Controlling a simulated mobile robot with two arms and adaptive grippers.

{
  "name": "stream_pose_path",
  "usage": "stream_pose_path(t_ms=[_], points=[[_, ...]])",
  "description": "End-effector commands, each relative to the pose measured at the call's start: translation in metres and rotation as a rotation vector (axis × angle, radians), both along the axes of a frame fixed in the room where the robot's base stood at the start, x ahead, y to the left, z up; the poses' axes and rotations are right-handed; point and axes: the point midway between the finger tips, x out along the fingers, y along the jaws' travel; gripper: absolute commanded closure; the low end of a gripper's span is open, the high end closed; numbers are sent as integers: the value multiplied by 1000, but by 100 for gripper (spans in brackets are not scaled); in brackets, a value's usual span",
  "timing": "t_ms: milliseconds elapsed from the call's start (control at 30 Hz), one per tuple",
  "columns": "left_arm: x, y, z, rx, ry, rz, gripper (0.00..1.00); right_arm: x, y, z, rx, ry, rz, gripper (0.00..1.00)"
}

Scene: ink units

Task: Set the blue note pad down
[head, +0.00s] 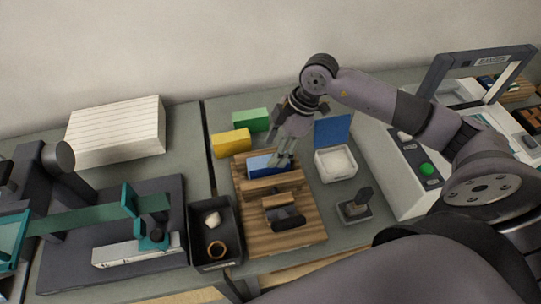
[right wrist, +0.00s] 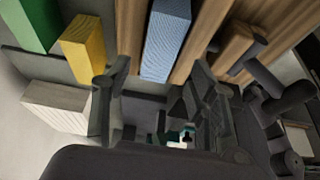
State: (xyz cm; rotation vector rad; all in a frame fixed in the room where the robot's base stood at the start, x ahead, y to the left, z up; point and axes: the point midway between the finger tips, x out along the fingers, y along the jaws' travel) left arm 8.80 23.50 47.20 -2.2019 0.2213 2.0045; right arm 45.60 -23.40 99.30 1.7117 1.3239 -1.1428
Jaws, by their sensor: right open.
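The blue note pad (head: 259,165) stands in the back slot of a wooden rack (head: 253,236), its lower part hidden by a wooden bar. My right gripper (head: 281,160) is over the right end of the pad, pointing down. In the right wrist view the pad (right wrist: 167,42) shows between the two spread fingers (right wrist: 160,68), with a gap on each side. The right gripper is open and holds nothing. My left gripper is not in view.
Yellow (head: 231,143) and green (head: 250,121) blocks stand behind the rack. A black tray (head: 194,232) is left of it; an open white box (head: 335,165) with a blue lid and a small stamp-like tool (head: 356,205) are right. A machine with a green button (head: 427,170) stands farther right.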

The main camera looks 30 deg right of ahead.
Motion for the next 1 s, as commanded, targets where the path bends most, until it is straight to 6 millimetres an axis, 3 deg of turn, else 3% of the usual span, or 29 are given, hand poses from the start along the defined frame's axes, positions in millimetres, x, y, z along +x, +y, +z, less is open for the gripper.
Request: stream_pose_path(t_ms=[200,400,1000], points=[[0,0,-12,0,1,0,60,-3,-19,44,-1,-5,-2,47],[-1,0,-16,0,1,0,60,-7,-29,71,-1,-3,-1,47],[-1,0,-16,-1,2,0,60,-8,-32,80,0,0,0,47]])
